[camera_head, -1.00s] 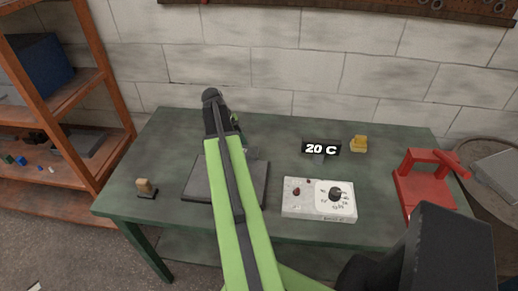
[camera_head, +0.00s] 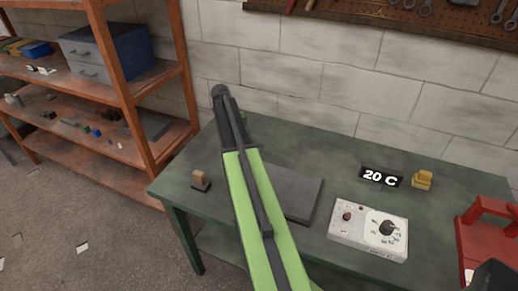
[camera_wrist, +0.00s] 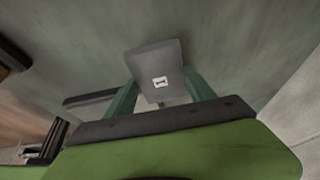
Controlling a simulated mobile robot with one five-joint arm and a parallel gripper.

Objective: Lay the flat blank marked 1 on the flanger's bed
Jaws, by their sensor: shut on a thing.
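In the wrist view, my gripper (camera_wrist: 161,84) is shut on a flat grey blank (camera_wrist: 150,57) with a white label reading 1. The blank is held between the green fingers, above the blurred green bench top. In the head view, my arm reaches over the bench and hides the fingers and blank. A red frame-like machine (camera_head: 487,238), which looks like the flanger, stands at the bench's right end. The picture edge and a dark part at the lower right cut it off, so I cannot see its bed fully. My gripper is far to its left.
A dark flat plate (camera_head: 297,193) lies on the green bench (camera_head: 335,130), partly behind my arm. An orange shelf (camera_head: 150,75) is at left.

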